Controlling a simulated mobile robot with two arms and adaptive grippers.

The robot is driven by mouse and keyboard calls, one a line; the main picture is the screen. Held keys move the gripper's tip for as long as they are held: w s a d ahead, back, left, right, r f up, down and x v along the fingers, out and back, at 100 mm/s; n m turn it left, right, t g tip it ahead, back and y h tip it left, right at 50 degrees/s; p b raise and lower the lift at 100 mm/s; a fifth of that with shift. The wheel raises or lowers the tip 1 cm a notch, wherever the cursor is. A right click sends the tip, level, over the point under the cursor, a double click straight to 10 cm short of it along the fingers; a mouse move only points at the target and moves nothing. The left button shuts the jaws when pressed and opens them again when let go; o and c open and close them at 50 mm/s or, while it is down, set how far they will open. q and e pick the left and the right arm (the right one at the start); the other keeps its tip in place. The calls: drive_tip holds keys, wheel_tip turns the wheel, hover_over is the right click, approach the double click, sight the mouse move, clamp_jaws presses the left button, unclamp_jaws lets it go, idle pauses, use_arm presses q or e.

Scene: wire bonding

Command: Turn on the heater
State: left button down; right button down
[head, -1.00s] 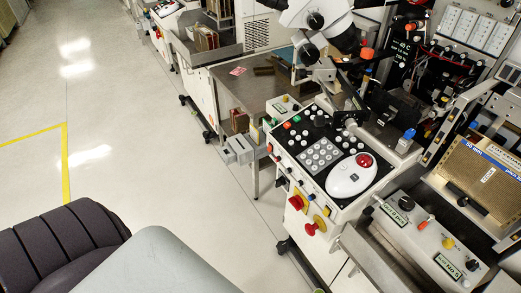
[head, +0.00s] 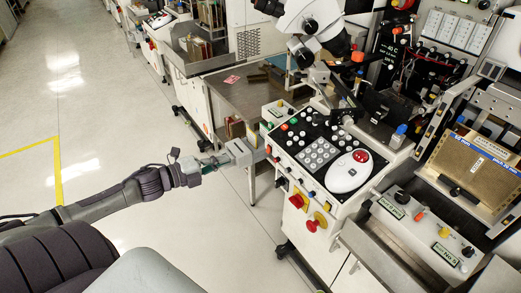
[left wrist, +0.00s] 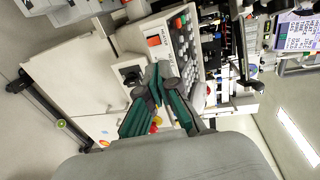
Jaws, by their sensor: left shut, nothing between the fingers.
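My left gripper (head: 217,162) is shut and empty in the head view, at the end of the arm reaching in from the left. It is close to a light grey box (head: 240,151) on the console's left side; I cannot tell whether they touch. A small label beside the red switch is hard to read, so I cannot be sure which control is the heater's. My right gripper is not in view.
The bonder console (head: 320,150) carries keys, a white mouse-like unit (head: 349,171) and red emergency knobs (head: 312,225) on its front. A microscope (head: 315,25) stands above. A metal table (head: 235,92) lies behind the box. Floor on the left is clear.

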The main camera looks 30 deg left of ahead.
use_arm(q)
approach(270, 145)
drive_tip(key=x, duration=0.5)
drive_tip(key=shift+w+d+f+p, duration=0.3)
drive_tip(key=shift+w+d, duration=0.05)
drive_tip(key=shift+w, duration=0.3)
drive_tip(key=shift+w+d+r, duration=0.1)
drive_tip(key=shift+w+r, duration=0.05)
drive_tip(key=shift+w, duration=0.1)
drive_tip(key=shift+s+r, duration=0.1)
